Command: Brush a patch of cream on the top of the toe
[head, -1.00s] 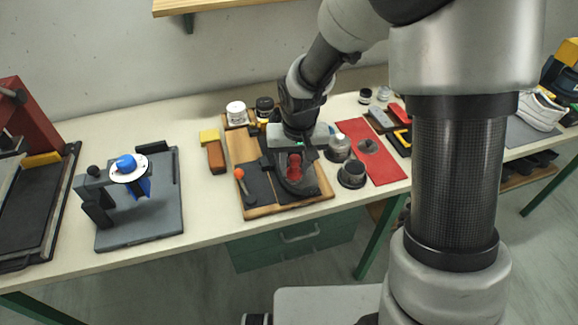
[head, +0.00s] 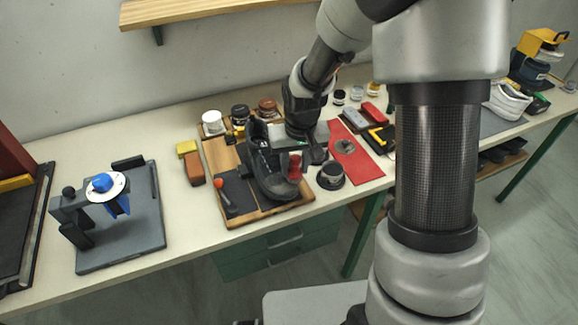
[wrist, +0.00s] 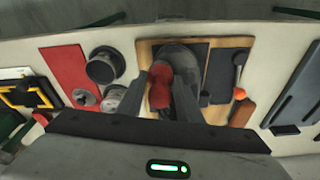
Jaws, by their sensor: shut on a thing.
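A dark shoe (head: 262,165) stands on the wooden board at the middle of the bench, its rounded toe toward the front edge. My gripper (head: 301,158) is over the toe end, shut on a red thing (head: 295,168), which looks like the handle of a brush. In the wrist view the red handle (wrist: 160,86) sits between the fingers, in front of the shoe's dark toe (wrist: 178,54). The bristles are hidden, and I cannot tell whether they touch the toe. No patch of cream can be made out on it.
Several jars, including a white-lidded one (head: 212,122), stand behind the board (head: 217,152). A dark round cup (head: 331,176) is just right of the shoe, near a red mat (head: 368,168). An orange-knobbed tool (head: 228,199) lies on the left. A clamp stand (head: 140,230) is farther left.

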